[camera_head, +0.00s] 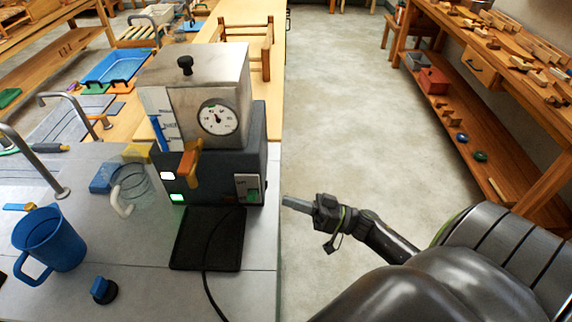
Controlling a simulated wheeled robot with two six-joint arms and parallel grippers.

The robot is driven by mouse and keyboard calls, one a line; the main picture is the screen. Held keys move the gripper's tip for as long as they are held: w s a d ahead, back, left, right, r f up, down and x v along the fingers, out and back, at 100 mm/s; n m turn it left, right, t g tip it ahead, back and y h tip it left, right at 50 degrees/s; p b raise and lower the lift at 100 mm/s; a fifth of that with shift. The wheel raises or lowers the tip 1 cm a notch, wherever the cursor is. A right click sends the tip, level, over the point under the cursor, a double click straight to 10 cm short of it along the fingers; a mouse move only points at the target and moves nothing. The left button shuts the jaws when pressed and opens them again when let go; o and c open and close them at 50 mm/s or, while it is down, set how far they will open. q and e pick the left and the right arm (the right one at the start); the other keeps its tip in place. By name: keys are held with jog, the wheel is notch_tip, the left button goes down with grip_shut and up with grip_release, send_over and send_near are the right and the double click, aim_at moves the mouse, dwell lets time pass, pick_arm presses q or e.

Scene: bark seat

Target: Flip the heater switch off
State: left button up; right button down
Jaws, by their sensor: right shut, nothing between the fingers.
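The heater (257,140) is a dark box with a metal tank (190,80) on top, standing on the grey counter. A green light (177,198) and a white light (167,176) glow at the left of the front. My right gripper (287,201) is shut and empty, to the right of the switch and apart from it, past the counter's right edge in the picture. My left gripper is not in view.
An orange-handled tap (188,162) juts from the front. The floor at right is clear.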

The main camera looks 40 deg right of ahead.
aim_at(256, 196)
jog(key=p+x, duration=0.2)
jog(key=x, duration=0.6)
jog(key=shift+p, duration=0.3)
jog(key=n+b, duration=0.1)
jog(key=n, duration=0.1)
jog(key=f+n+g+y+b, duration=0.1)
jog(key=n+b, duration=0.1)
jog(key=shift+s+a+f+y, duration=0.1)
jog(key=shift+s+a+y, duration=0.1)
jog(key=shift+a+y, duration=0.1)
jog(key=n+g+b, duration=0.1)
jog(key=n, duration=0.1)
jog(key=f+n+y+b, duration=0.1)
jog(key=n+b, duration=0.1)
jog(key=n, duration=0.1)
jog(key=shift+s+f+g, duration=0.1)
jog(key=shift+s+g, duration=0.1)
jog(key=shift+g, duration=0.2)
jog(key=shift+r, duration=0.25)
